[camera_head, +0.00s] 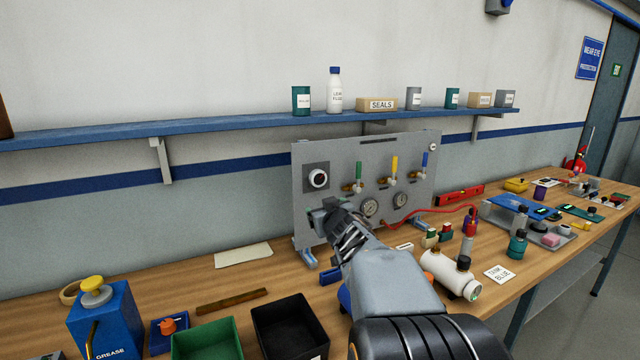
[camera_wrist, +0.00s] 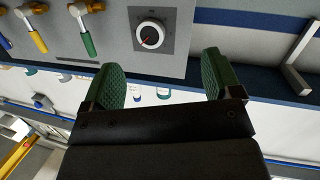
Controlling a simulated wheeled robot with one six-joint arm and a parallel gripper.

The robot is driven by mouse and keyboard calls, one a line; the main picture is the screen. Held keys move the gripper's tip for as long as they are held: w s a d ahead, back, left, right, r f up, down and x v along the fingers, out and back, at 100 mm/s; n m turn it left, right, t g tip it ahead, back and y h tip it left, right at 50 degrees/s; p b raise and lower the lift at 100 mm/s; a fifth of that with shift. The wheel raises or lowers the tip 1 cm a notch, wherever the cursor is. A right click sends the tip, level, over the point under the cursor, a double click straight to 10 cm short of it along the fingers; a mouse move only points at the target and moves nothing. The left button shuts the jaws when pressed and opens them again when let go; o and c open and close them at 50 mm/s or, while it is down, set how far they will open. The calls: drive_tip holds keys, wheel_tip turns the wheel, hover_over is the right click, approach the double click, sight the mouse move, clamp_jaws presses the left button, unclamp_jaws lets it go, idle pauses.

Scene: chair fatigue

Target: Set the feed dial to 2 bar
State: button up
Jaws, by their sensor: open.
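My gripper (camera_head: 328,208) is in front of the panel, just below the dial in the head view. In the wrist view my gripper (camera_wrist: 164,68) has its two green fingers wide apart with nothing between them. The dial lies beyond the fingertips, apart from them.
A blue shelf (camera_head: 230,123) with bottles runs above. A red hose (camera_head: 430,209), white cylinder (camera_head: 448,273) and bins (camera_head: 290,330) are on the bench.

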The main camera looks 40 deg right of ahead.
sight(320, 180)
drive_tip(key=d+r+n+t+y, duration=0.2)
drive_tip(key=d+n+t+y, duration=0.1)
drive_tip(key=d, duration=0.3)
drive_tip(key=w, duration=0.4)
drive_tip(key=w+d+p, duration=0.1)
drive_tip(key=w, duration=0.4)
drive_tip(key=w+p, duration=0.1)
drive_tip(key=w, duration=0.4)
drive_tip(key=shift+w+d, duration=0.1)
drive_tip(key=shift+d, duration=0.3)
drive_tip(key=c, duration=0.9)
